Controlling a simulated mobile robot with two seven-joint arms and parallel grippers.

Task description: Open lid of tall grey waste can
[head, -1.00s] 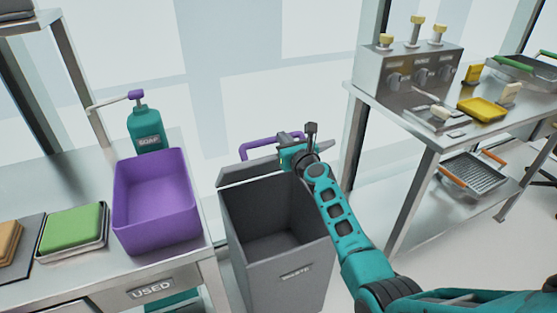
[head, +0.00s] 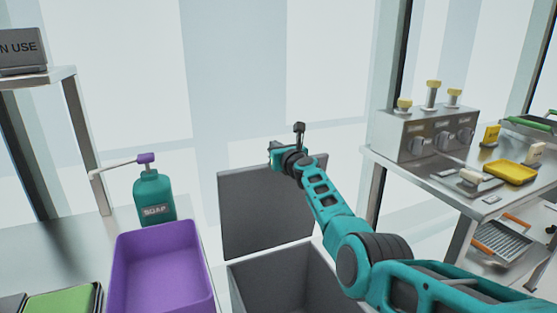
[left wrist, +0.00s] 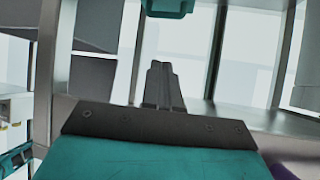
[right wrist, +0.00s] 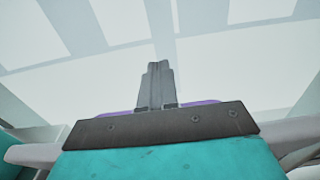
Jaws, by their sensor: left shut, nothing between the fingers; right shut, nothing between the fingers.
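The tall grey waste can (head: 285,280) stands in the lower middle of the head view, its top open. Its grey lid (head: 262,212) stands upright at the can's back edge. My right gripper (head: 278,153) is at the lid's top edge; the right wrist view shows its fingers (right wrist: 156,85) shut with nothing between them. A strip of the purple handle (right wrist: 205,103) shows behind the fingers there. In the head view the handle is hidden. My left gripper (left wrist: 160,85) shows only in the left wrist view, shut and empty.
At right, a steel table carries a knobbed machine (head: 425,133) and a yellow tray (head: 510,172). Glass panels stand behind the can.

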